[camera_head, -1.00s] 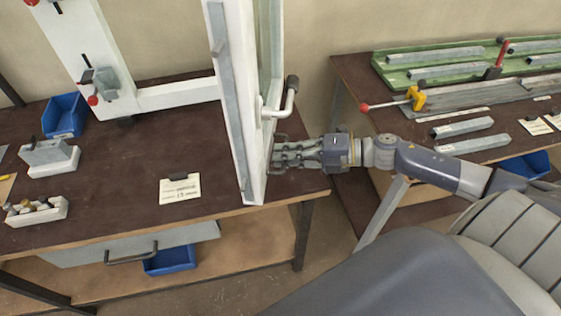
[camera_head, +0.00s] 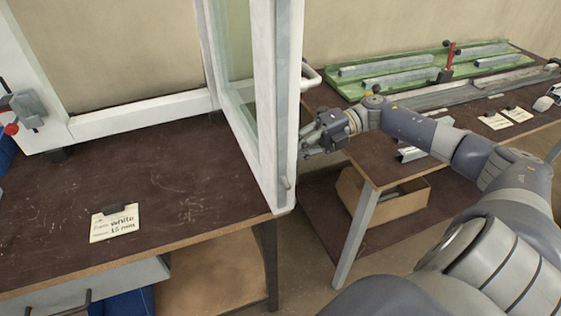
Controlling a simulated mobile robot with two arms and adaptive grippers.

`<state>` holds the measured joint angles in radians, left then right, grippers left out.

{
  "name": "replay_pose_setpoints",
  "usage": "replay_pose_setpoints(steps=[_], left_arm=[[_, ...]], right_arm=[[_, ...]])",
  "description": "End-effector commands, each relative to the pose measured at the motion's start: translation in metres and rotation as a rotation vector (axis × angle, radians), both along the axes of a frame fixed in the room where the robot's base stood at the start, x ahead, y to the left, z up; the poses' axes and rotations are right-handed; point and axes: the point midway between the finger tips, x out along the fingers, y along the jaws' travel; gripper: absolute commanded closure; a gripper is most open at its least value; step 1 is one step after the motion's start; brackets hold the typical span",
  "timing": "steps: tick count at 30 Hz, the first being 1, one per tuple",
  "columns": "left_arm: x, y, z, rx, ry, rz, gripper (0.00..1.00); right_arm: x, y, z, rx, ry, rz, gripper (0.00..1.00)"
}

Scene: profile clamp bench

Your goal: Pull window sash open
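The white window sash (camera_head: 287,150) stands swung out from its white frame (camera_head: 150,116), over the right end of the dark bench. Its glass (camera_head: 234,55) and left face show. The white handle (camera_head: 311,77) is partly hidden behind the sash's right side. My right gripper (camera_head: 306,143) is close to the right of the sash's near edge, below the handle. Its fingers look apart, with nothing seen between them; whether they touch the sash I cannot tell. My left gripper is not in view.
A second bench (camera_head: 385,168) at the right holds a green tray (camera_head: 372,90) with metal profiles. A cardboard box (camera_head: 350,190) sits under it. A label card (camera_head: 114,224) lies on the bare near bench top (camera_head: 170,180). A gap separates the benches.

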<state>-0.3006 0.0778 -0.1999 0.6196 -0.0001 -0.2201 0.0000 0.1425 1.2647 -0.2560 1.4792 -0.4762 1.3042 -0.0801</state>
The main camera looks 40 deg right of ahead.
Motion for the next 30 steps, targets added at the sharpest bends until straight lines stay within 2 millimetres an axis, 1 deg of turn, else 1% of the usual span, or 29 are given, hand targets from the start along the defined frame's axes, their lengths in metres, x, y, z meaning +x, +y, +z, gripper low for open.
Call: replay_pose_setpoints(steps=[3,16,17,18,19,30], left_arm=[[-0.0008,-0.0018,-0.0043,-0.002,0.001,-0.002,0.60],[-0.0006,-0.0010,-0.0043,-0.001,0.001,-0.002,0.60],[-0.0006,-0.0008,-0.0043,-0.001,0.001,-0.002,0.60],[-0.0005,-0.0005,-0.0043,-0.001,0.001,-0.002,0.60],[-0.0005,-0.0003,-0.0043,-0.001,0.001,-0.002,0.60],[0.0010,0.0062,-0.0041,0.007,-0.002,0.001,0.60]], right_arm=[[0.0004,-0.0022,-0.0010,-0.001,-0.002,0.010,1.00],[0.0002,-0.0030,0.0001,0.001,-0.001,0.012,1.00],[0.0002,-0.0030,0.0001,0.001,-0.001,0.012,0.87],[0.0002,-0.0030,0.0002,0.001,-0.002,0.013,0.78],[0.0003,-0.0030,0.0002,0.001,-0.001,0.012,0.71],[0.0001,-0.0052,0.0004,0.000,-0.001,0.011,0.70]])
